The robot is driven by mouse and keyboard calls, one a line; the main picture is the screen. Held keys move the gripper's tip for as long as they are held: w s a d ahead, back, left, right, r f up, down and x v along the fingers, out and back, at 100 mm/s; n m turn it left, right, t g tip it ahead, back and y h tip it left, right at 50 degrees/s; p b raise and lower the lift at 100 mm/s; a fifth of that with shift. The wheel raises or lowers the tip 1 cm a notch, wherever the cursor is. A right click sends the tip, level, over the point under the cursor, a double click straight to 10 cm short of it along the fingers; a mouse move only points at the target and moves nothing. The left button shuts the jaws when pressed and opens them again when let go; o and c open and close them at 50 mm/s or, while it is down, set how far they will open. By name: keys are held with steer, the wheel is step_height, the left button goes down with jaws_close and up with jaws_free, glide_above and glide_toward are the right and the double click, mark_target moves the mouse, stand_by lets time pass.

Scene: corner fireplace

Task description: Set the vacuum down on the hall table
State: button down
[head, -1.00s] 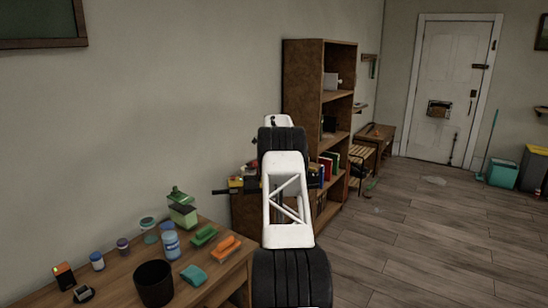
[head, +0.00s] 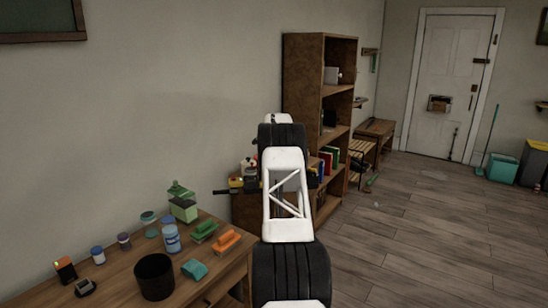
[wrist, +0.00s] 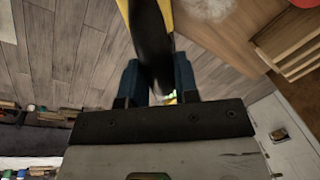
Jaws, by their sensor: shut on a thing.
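My gripper (wrist: 158,85) shows in the wrist view with its two blue fingers shut on a dark, yellow-edged thing, apparently the vacuum (wrist: 152,35). It runs up out of the top of the view, so its full shape is hidden. In the head view my white arm hides the gripper and most of what it holds. A small wooden table (head: 380,127) stands by the wall near the white door, beyond the bookcase; it may be the hall table, but I cannot tell for certain. My gripper is well short of it in the head view.
A wooden desk (head: 122,279) at lower left holds bottles, a black cup (head: 154,277) and brushes. A tall brown bookcase (head: 303,75) stands ahead beside my arm. A teal bucket (head: 502,168) and bin stand at right. The wooden floor (head: 420,225) at right is mostly clear.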

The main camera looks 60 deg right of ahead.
steer(key=shift+r, duration=0.1)
steer(key=c, duration=0.9)
jaws_free()
steer(key=shift+f, duration=0.2)
steer(key=shift+o, duration=0.2)
steer(key=shift+r, duration=0.15)
step_height(320, 180, up, 12)
steer(key=s+a, duration=0.1)
steer(key=shift+a, duration=0.35)
